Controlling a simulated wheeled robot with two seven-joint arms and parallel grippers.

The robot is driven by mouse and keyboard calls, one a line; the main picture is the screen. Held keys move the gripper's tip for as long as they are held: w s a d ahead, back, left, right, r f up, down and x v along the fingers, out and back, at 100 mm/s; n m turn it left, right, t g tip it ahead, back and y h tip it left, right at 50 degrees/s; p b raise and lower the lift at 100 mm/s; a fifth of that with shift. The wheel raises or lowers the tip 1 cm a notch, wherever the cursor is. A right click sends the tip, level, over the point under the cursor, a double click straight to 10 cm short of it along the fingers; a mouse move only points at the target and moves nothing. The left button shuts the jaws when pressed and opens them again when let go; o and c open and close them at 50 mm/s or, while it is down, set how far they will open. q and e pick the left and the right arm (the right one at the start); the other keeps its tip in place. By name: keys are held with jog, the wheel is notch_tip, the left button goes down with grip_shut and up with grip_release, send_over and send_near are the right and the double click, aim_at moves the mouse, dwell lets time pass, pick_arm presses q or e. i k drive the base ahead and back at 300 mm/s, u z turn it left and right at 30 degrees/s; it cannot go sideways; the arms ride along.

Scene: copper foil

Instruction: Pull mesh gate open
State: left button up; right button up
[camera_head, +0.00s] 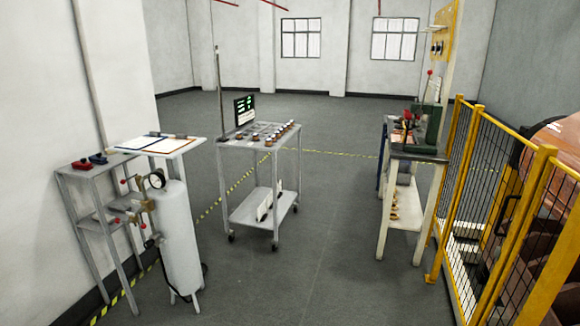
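The mesh fence with yellow posts and dark wire panels stands along the right side. Its nearer mesh panel (522,222) and farther mesh panel (462,165) meet the view at a steep angle. A dark, handle-like shape (507,214) shows at the nearer panel; I cannot tell which panel is the gate or whether it is ajar. Neither of my grippers is in view.
A large copper-coloured roll (555,150) sits behind the fence. A workbench (395,205) stands just left of it. A grey cart (250,205) is mid-floor, and a white cylinder with a gauge (178,240) is at left. The floor (345,270) between them is clear.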

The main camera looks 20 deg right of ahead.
aim_at(498, 253)
jog(key=z, duration=0.25)
jog(key=i, duration=2.3)
jog(key=z, duration=0.9)
jog(key=i, duration=1.75)
jog(key=z, duration=2)
jog(key=i, duration=0.95)
jog(key=z, duration=0.7)
